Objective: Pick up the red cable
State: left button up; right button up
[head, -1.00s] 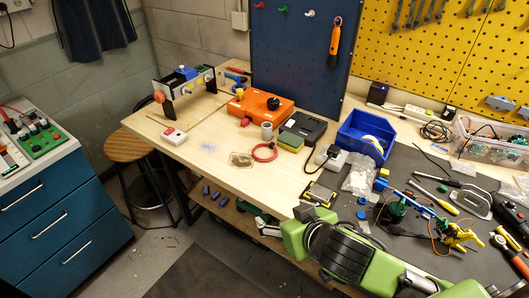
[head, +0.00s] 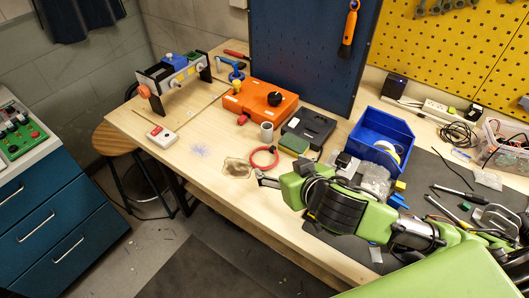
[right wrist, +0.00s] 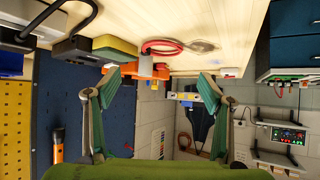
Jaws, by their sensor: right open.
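The red cable (head: 264,164) lies coiled in a ring on the wooden bench top, beside a brownish stain. My right gripper (head: 266,180) is just in front of it, near the bench's front edge, apart from the cable. In the right wrist view, which looks upside down, the red cable (right wrist: 161,47) shows beyond my open, empty right gripper (right wrist: 159,85), above the gap between the fingers. My left gripper is out of view.
A stain (head: 237,168) lies left of the cable. A grey-white cup (head: 267,132), a green-and-yellow sponge (head: 293,144) and an orange box (head: 260,102) stand behind it. A blue bin (head: 382,138) is to the right. The bench left of the stain is mostly clear.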

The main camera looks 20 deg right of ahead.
aim_at(272, 149)
jog(key=x, duration=0.5)
jog(key=shift+w+a, duration=0.1)
jog(key=shift+w+f, duration=0.15)
jog(key=shift+w, duration=0.1)
jog(key=shift+w+a+f+p, duration=0.1)
jog(key=shift+w+f+p, duration=0.2)
jog(key=shift+p, duration=0.2)
jog(key=p+x, duration=0.1)
jog(key=x, duration=0.2)
jog(key=shift+w+a+f, duration=0.1)
jog(key=shift+w+f, duration=0.25)
jog(key=shift+w, duration=0.05)
jog(key=shift+w+f, duration=0.1)
jog(key=shift+f, duration=0.05)
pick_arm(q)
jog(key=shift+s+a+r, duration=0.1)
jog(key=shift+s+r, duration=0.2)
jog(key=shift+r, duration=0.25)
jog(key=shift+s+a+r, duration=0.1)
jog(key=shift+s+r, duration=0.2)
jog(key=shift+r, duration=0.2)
pick_arm(e)
jog(key=c, duration=0.9)
